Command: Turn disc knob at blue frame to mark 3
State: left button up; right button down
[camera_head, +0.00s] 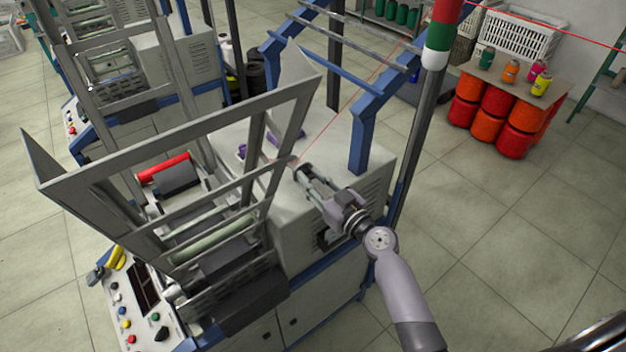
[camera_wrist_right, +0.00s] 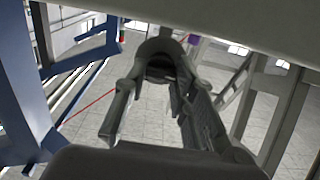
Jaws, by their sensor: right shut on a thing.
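My right gripper (camera_head: 304,173) reaches from the lower right to the top of the grey machine housing, beside the blue frame (camera_head: 361,140). In the wrist view my right gripper (camera_wrist_right: 158,92) has its two fingers on either side of a rounded grey piece with a dark middle. I take this piece to be the disc knob (camera_wrist_right: 160,70). The gripper is shut on it. The fingers and housing hide most of the knob in the head view. No mark or number on it can be read. My left gripper is not in view.
A grey slanted metal rack (camera_head: 215,128) stands close left of the gripper. Purple pieces (camera_head: 285,136) lie on the housing top. A control panel (camera_head: 135,297) with buttons is at lower left. A post with a red, white and green top (camera_head: 436,50) rises behind.

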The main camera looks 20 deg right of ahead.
jog(key=shift+m, duration=0.3)
jog(key=shift+m+b, duration=0.35)
jog(key=shift+m, duration=0.55)
jog(key=m, duration=0.2)
jog(key=shift+d+m, duration=0.1)
jog(key=shift+m, duration=0.2)
jog(key=m, duration=1.2)
jog(key=shift+d+f+m, duration=0.1)
jog(key=shift+f+m, duration=0.05)
jog(key=shift+m, duration=0.25)
jog(key=m+p, duration=0.1)
jog(key=m, duration=0.5)
jog(key=shift+f, duration=0.1)
jog(key=c, duration=1.3)
grip_release()
